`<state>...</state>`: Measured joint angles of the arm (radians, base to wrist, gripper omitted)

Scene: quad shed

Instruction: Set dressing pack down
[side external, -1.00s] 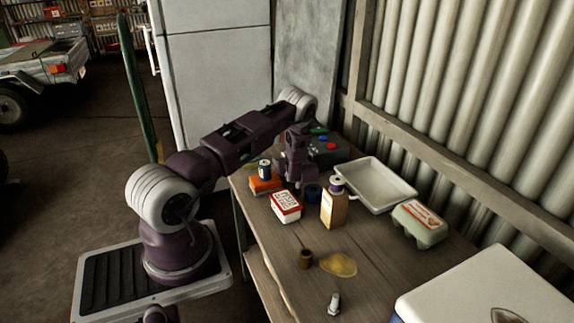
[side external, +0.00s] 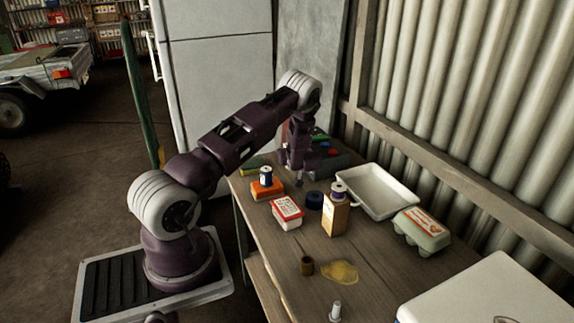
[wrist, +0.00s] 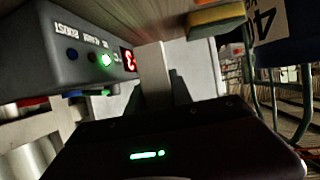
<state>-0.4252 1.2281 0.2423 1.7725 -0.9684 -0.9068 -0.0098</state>
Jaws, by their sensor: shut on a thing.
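My gripper (side external: 299,178) hangs over the far part of the workbench, beside a dark box with coloured buttons. In the wrist view, its dark fingers (wrist: 155,82) are shut on a narrow pale thing (wrist: 153,72), seen edge-on, which I take to be the dressing pack. Its face and lettering are hidden, and its outline is hard to tell from the pale background. In the side view the pack is too small and covered to make out clearly. I cannot tell whether it touches the bench.
The button box (wrist: 75,55) is close to my gripper.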

